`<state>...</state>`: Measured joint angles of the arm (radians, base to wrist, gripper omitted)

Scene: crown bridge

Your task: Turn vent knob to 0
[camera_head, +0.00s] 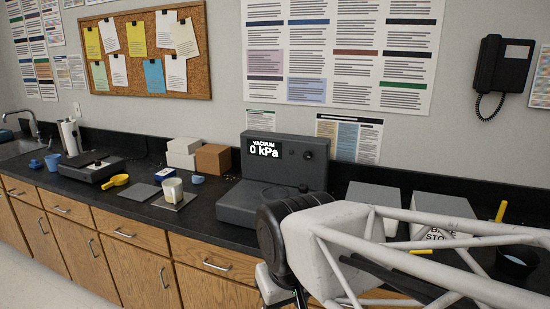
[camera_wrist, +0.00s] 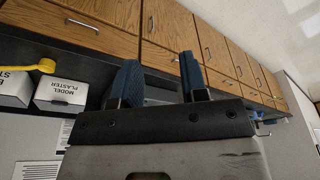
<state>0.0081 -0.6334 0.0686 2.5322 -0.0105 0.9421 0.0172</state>
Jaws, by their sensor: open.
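The grey vacuum unit (camera_head: 268,205) stands on the black counter in the head view, its display (camera_head: 263,147) reading "VACUUM 0 kPa". A small dark round knob (camera_head: 307,155) sits on the panel right of the display; I cannot read a scale or its setting. Another small dark part (camera_head: 303,188) sits lower on the unit. My gripper (camera_wrist: 158,75) shows two blue fingers apart in the wrist view, with nothing between them. In the head view my arm is in front of the counter, right of and below the unit, covering part of its base.
White boxes (camera_head: 375,203) stand right of the unit. A brown box (camera_head: 213,159), a white cup (camera_head: 172,190) and a yellow scoop (camera_head: 115,181) are to its left. The wrist view shows wooden cabinets (camera_wrist: 175,40) and a model plaster box (camera_wrist: 62,92).

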